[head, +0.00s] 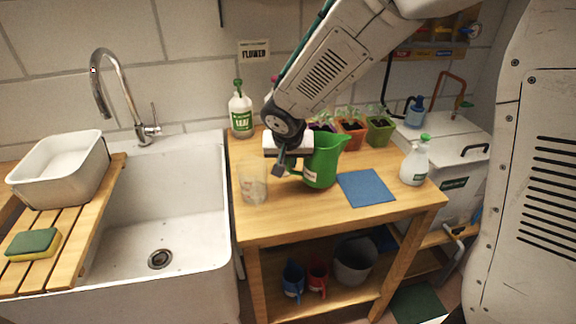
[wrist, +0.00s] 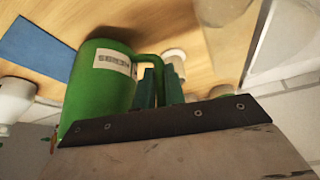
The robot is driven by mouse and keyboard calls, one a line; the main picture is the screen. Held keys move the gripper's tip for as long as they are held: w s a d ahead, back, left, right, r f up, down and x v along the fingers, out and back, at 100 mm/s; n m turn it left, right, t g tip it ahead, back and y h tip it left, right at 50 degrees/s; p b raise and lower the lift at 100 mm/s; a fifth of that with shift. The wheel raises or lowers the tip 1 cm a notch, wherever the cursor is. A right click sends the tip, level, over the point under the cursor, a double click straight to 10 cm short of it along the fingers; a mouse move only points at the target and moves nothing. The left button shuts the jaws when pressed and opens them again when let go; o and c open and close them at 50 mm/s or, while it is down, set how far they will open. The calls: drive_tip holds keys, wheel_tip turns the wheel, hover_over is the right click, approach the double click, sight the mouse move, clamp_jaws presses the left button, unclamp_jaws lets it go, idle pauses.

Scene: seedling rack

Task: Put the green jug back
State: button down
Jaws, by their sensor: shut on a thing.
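The green jug (head: 322,162) is upright over the wooden table, just left of the blue mat (head: 366,188). I cannot tell whether its base touches the wood. My gripper (head: 282,168) is at the jug's left side, shut on its handle. In the wrist view the jug (wrist: 105,85) shows a white label, and my gripper's fingers (wrist: 160,88) close around the handle; the exact contact is partly hidden. The blue mat is bare and also shows in the wrist view (wrist: 35,48).
A clear cup (head: 252,188) stands left of the jug, and a green-capped bottle (head: 241,112) behind it. Potted seedlings (head: 351,130) line the back. The table's front strip is clear. A sink (head: 165,225) is at left.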

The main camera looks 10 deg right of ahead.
drive_tip(key=shift+f, duration=1.35)
drive_tip(key=c, duration=1.5)
unclamp_jaws()
drive_tip(key=v, duration=1.2)
drive_tip(key=s+d+r+g, duration=0.2)
drive_tip(key=s+d+r, duration=0.3)
drive_tip(key=s+d, duration=0.55)
drive_tip(key=s+d+n, duration=0.1)
drive_tip(key=s, duration=0.4)
drive_tip(key=s+d+g+y, duration=0.1)
drive_tip(key=s, duration=0.4)
drive_tip(key=s+d+n, duration=0.1)
drive_tip(key=s, duration=0.5)
drive_tip(key=shift+s+d+r+n+g, duration=0.1)
drive_tip(key=shift+d+r+n+g, duration=0.05)
drive_tip(key=shift+d+n+g, duration=0.2)
